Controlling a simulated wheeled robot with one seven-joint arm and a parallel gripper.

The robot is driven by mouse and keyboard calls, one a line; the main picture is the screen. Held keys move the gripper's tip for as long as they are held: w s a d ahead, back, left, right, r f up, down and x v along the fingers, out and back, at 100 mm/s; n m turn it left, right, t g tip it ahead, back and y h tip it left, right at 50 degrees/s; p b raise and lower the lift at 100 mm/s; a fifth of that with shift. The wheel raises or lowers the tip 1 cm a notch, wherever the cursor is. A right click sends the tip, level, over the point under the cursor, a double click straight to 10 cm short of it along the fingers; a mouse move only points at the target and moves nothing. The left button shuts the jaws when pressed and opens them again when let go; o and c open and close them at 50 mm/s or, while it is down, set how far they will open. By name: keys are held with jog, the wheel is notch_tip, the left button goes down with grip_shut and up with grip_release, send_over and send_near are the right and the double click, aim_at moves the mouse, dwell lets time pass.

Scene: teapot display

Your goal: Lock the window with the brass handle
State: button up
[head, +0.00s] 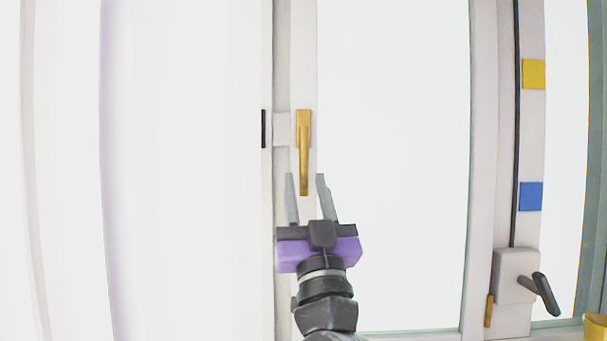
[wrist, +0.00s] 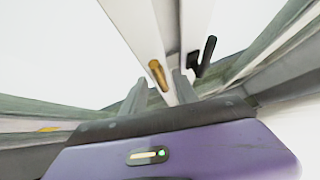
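The brass handle (head: 304,150) is mounted on the white window frame left of the large pane in the head view, with its lever pointing straight down. My gripper (head: 306,178) is open, its grey fingers pointing up. In the head view the fingertips lie to either side of the lever's lower end. In the wrist view the rounded brass handle end (wrist: 157,73) appears ahead of the fingers, and nothing is held. Whether a finger touches the lever cannot be told.
A grey box with a dark crank (head: 540,290) is on the right frame post, below a blue square (head: 531,196) and a yellow square (head: 534,74). A yellow container (head: 595,327) shows at the lower right. A small black strip (head: 263,129) is left of the handle.

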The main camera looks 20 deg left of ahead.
jog(key=shift+v, duration=2.05)
jog(key=s+d+f+m+g+h, duration=0.1)
jog(key=s+d+f+h, duration=0.1)
jog(key=s+d+f, duration=0.75)
jog(key=s+d+f+m+g+h, duration=0.1)
jog(key=s+d+f+h, duration=0.4)
jog(key=f, duration=0.8)
jog(key=s+d+f+m+g, duration=0.1)
jog(key=s+d+f, duration=0.5)
jog(key=d+f, duration=0.4)
jog(key=s+d+f+m+g+h, duration=0.1)
jog(key=s+d+f+g+h, duration=0.2)
jog(key=s, duration=0.5)
jog(key=s+d+f+g, duration=0.1)
jog(key=s+d+f, duration=0.1)
jog(key=s+f, duration=0.45)
jog(key=s+d+f+m+g+h, duration=0.1)
jog(key=s+d+f+g+h, duration=0.15)
jog(key=s, duration=0.65)
notch_tip(320, 180, up, 14)
jog(key=p, duration=1.4)
jog(key=shift+d+r+p, duration=0.2)
jog(key=shift+d+p, duration=0.1)
jog(key=shift+d, duration=0.1)
